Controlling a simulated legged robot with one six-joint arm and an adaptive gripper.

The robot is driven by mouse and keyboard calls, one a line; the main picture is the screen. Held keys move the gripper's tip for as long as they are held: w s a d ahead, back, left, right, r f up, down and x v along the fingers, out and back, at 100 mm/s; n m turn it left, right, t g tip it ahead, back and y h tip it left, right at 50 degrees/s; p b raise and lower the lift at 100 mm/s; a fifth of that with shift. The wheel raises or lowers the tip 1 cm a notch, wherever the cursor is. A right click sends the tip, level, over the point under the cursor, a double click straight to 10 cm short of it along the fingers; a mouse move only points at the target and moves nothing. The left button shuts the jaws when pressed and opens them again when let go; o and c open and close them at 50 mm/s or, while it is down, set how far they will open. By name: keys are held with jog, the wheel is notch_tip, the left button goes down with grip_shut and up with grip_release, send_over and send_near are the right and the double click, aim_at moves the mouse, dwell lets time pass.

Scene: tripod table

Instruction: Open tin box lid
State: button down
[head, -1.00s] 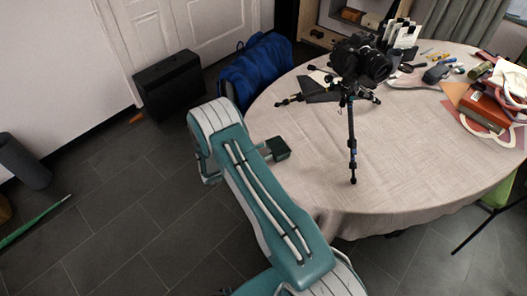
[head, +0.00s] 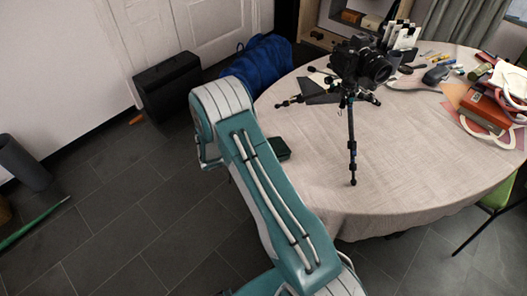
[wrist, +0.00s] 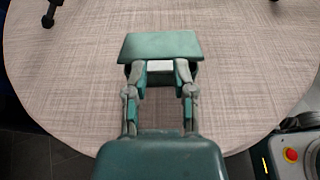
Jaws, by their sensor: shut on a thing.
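The tin box (head: 281,149) is small and dark green and stands on the round table, partly hidden behind my arm in the head view. In the wrist view, its flat green top (wrist: 160,43) lies just beyond my fingertips. My gripper (wrist: 162,70) has its two fingers at the near side of the box, with a pale patch between them. It is shut on the box; I cannot tell whether it grips the lid or the body. My gripper is hidden behind my arm in the head view.
A camera on a tripod (head: 352,125) stands on the table (head: 300,190) to the right of the box. Tools, a red-brown box (head: 487,110) and other clutter lie at the table's far right. A blue bag (head: 258,66) is beside the table. The cloth around the box is clear.

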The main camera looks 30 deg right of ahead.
aim_at(281, 145)
jog(key=r+y, duration=0.1)
jog(key=d+r+y, duration=0.1)
jog(key=y, duration=0.2)
jog(key=d+r+y, duration=0.1)
jog(key=shift+d+r+y, duration=0.25)
jog(key=shift+r+y, duration=0.05)
jog(key=d+y, duration=0.1)
jog(key=d+r+y, duration=0.1)
jog(key=y, duration=0.1)
jog(key=shift+r, duration=0.15)
jog(key=d+y, duration=0.2)
jog(key=y, duration=0.1)
jog(key=shift+r, duration=0.25)
jog(key=shift+s+a, duration=0.1)
jog(key=shift+a+f, duration=0.1)
dwell(0.4)
